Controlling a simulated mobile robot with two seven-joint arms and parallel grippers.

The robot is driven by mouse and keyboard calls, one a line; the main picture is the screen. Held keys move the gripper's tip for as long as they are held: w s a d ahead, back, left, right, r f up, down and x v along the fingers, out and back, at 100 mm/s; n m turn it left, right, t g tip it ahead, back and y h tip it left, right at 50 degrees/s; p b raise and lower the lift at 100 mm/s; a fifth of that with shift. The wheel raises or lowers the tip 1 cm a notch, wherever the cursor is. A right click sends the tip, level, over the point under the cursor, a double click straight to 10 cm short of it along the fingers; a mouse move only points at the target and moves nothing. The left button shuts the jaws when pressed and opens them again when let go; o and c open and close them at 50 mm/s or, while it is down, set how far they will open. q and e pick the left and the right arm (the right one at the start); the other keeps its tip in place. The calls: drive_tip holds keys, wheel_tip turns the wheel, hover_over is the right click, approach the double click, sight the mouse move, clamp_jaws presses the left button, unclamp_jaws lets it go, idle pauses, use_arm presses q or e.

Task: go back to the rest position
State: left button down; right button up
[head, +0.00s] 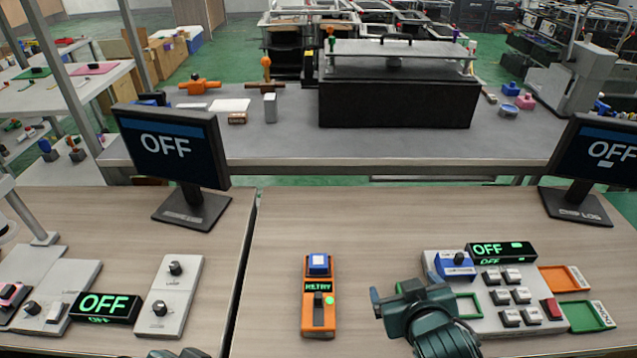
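My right gripper (412,296), dark green and grey, reaches in from the bottom edge. It hangs over the wooden table between the orange box and the white button panel, and overlaps the panel's left edge. Whether its fingers are apart does not show. A small dark piece of my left gripper (178,353) shows at the bottom edge; its fingers cannot be made out. The orange box (318,328) has a blue and white button, a green "RETRY" display and a dark lever. The white panel (480,322) carries several buttons, a blue switch (455,264) and an "OFF" display (500,251).
Two monitors reading "OFF" stand at left (172,150) and right (600,160). A white knob box (170,300) and an "OFF" display (104,306) are at left. Orange (565,279) and green (588,316) trays sit at right.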

use_arm(q)
drive_tip(key=s+a+f+n+g+y, duration=0.1)
drive_tip(key=s+a+f+n, duration=0.1)
drive_tip(key=s+a+n, duration=0.15)
use_arm(e)
drive_tip(key=s+d+f+g, duration=0.2)
drive_tip(key=s+d+g, duration=0.15)
drive_tip(key=s, duration=0.55)
drive_tip(key=s+d+f+g, duration=0.2)
drive_tip(key=s+f+g, duration=0.15)
drive_tip(key=s, duration=0.55)
use_arm(q)
drive_tip(key=w+d+f+m+t+h, duration=0.2)
drive_tip(key=w+d+f+t, duration=0.4)
drive_tip(key=t, duration=0.1)
drive_tip(key=shift+f+h, duration=0.15)
drive_tip(key=shift+h, duration=0.25)
use_arm(e)
drive_tip(key=w+a+f+t+y, duration=0.3)
drive_tip(key=w+a+f+t, duration=0.3)
drive_tip(key=shift+w+a+f, duration=0.15)
drive_tip(key=shift+w, duration=0.05)
